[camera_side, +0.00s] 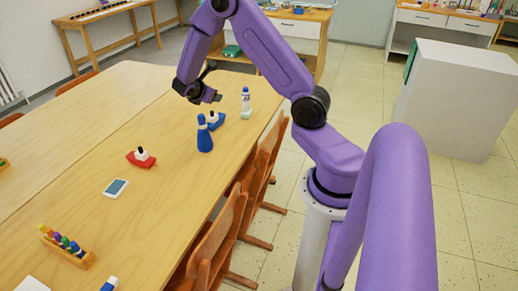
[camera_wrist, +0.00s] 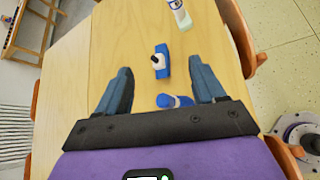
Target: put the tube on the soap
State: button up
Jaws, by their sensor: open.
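The tube (camera_side: 246,97), white with a blue label, stands upright near the far right edge of the table. Beneath it is a pale green block, which looks like the soap (camera_side: 246,114). The tube appears to rest on the soap. In the wrist view the tube (camera_wrist: 177,6) and the soap (camera_wrist: 184,22) show at the top, partly cut off by the frame edge. My gripper (camera_side: 213,97) is open and empty above the table, to the left of the tube in the side view. Its two fingers (camera_wrist: 162,80) are spread apart in the wrist view.
A blue toy boat (camera_side: 215,121) and a blue bottle (camera_side: 204,136) stand near the gripper. A red boat (camera_side: 141,157), a small blue-topped block (camera_side: 116,188) and a rack of coloured pegs (camera_side: 68,245) lie nearer. Chairs (camera_side: 215,245) line the right edge.

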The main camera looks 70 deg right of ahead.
jog(key=s+a+r+m+y, duration=0.1)
jog(key=s+a+r+y, duration=0.15)
jog(key=a, duration=0.45)
jog(key=s+a+r+m+y, duration=0.1)
jog(key=s+a, duration=0.2)
jog(key=a, duration=0.4)
jog(key=s+a+r+g+y, duration=0.1)
jog(key=s+a+y, duration=0.3)
jog(key=s+a, duration=0.4)
jog(key=s+a+r+m+y, duration=0.1)
jog(key=s+a+y, duration=0.3)
jog(key=s+a, duration=0.5)
jog(key=s+r, duration=0.1)
jog(key=s, duration=0.7)
jog(key=shift+s+a+r+g, duration=0.15)
jog(key=shift+s+a+g, duration=0.05)
jog(key=shift+g, duration=0.2)
